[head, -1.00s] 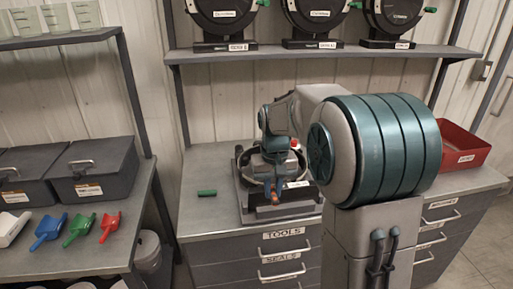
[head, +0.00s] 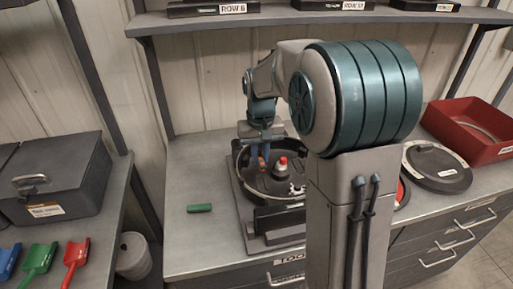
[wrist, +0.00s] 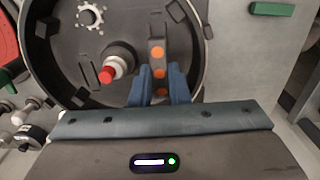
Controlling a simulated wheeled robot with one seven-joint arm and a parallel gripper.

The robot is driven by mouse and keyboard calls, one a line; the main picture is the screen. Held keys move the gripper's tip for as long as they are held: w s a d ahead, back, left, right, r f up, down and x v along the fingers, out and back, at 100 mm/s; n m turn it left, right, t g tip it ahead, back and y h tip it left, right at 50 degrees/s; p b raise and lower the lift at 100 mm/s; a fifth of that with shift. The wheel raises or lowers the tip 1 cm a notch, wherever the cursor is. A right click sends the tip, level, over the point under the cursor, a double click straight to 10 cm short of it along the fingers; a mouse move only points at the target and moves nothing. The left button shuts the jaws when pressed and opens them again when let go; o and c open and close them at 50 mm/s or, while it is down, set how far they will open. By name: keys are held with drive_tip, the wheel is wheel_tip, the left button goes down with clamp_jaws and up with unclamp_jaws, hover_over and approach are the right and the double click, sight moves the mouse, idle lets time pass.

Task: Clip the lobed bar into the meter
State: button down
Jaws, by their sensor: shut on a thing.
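The seed meter is an open, round black housing (head: 290,200) on a dark stand on the bench. In the wrist view its rim (wrist: 203,75) curves around my fingers. A hub with a red tip (head: 283,161) stands in its middle, also in the wrist view (wrist: 106,75). My gripper (head: 263,158), with blue fingers, is over the left part of the housing. In the wrist view my gripper (wrist: 160,88) is shut on the lobed bar (wrist: 157,47), a grey strip with orange lobes. I cannot tell whether the bar touches the housing.
A small green block (head: 199,208) lies on the bench left of the meter, with clear bench around it. A round dark lid (head: 437,167) and a red bin (head: 470,130) are at the right. A shelf (head: 320,18) runs above the back.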

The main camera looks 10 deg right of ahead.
drive_tip(key=shift+s+d+f+b, duration=0.15)
drive_tip(key=shift+f+b, duration=0.5)
drive_tip(key=shift+f, duration=0.3)
drive_tip(key=b, duration=0.3)
hover_over(261, 184)
drive_tip(key=shift+w+f, duration=0.2)
drive_tip(key=shift+f, duration=2.05)
drive_tip(key=shift+s, duration=0.1)
drive_tip(key=shift+f+b, duration=0.6)
drive_tip(key=shift+f, duration=0.4)
idle(0.4)
drive_tip(key=c, duration=1.3)
unclamp_jaws()
drive_tip(key=shift+c, duration=0.4)
drive_tip(key=shift+r, duration=0.1)
